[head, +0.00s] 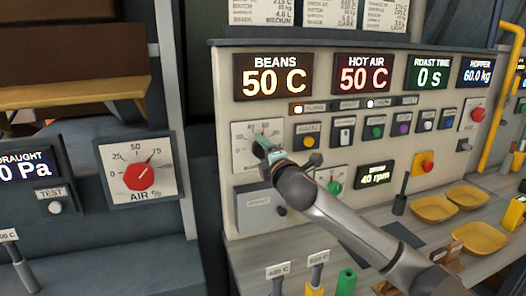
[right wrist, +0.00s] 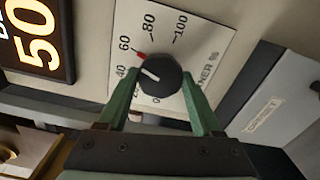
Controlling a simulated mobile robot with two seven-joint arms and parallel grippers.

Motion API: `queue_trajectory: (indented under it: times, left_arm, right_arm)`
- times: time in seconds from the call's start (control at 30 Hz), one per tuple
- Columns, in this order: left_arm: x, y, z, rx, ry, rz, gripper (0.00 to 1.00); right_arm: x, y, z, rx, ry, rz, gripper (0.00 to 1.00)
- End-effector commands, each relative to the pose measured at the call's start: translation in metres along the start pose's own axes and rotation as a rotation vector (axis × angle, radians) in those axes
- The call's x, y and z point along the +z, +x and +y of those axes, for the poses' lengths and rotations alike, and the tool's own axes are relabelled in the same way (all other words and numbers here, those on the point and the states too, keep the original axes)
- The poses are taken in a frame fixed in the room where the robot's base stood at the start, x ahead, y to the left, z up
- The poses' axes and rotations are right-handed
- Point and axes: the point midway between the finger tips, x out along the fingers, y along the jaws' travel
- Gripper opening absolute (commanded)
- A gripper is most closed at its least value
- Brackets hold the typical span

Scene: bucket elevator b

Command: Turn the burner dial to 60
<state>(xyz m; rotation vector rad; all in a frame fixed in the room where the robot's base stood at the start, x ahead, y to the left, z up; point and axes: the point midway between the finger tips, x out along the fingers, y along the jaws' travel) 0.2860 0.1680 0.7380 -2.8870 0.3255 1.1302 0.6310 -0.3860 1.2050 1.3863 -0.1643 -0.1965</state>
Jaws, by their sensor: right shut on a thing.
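The burner dial is a black round knob (right wrist: 163,76) on a white scale plate (right wrist: 200,45) in the right wrist view. The scale reads 40, 60, 80, 100. A red mark at the knob's edge (right wrist: 140,55) sits beside the 60, and the white line on the knob's face points to the 40–60 side. My right gripper (right wrist: 158,105) has its green fingers on either side of the knob, shut on it. In the head view the right gripper (head: 264,148) covers much of the dial, and its plate (head: 243,130) shows behind. My left gripper is not in view.
An air dial (head: 140,176) with a red knob is at the left. Displays, small switches and buttons (head: 376,131) surround the burner dial on the panel. A grey box (head: 258,208) is below it. Yellow trays (head: 435,208) and upright handles (head: 346,281) stand on the counter.

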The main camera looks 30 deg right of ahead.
Motion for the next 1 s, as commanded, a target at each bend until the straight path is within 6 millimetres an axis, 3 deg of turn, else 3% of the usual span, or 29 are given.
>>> queue_trajectory:
  times: [0.33,0.37,0.6,1.0]
  left_arm:
    - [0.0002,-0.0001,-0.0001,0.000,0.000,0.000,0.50]
    - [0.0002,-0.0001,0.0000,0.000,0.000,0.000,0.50]
    - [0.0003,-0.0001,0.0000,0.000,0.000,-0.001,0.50]
    - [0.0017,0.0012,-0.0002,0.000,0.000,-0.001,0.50]
  right_arm:
    - [-0.0004,-0.0001,-0.0003,-0.001,0.003,0.001,0.11]
    - [-0.0004,-0.0001,-0.0003,-0.001,0.003,0.001,0.68]
    - [-0.0003,0.0000,-0.0001,0.000,0.002,0.001,0.95]
    - [0.0000,-0.0066,-0.0007,0.000,0.002,0.000,0.96]
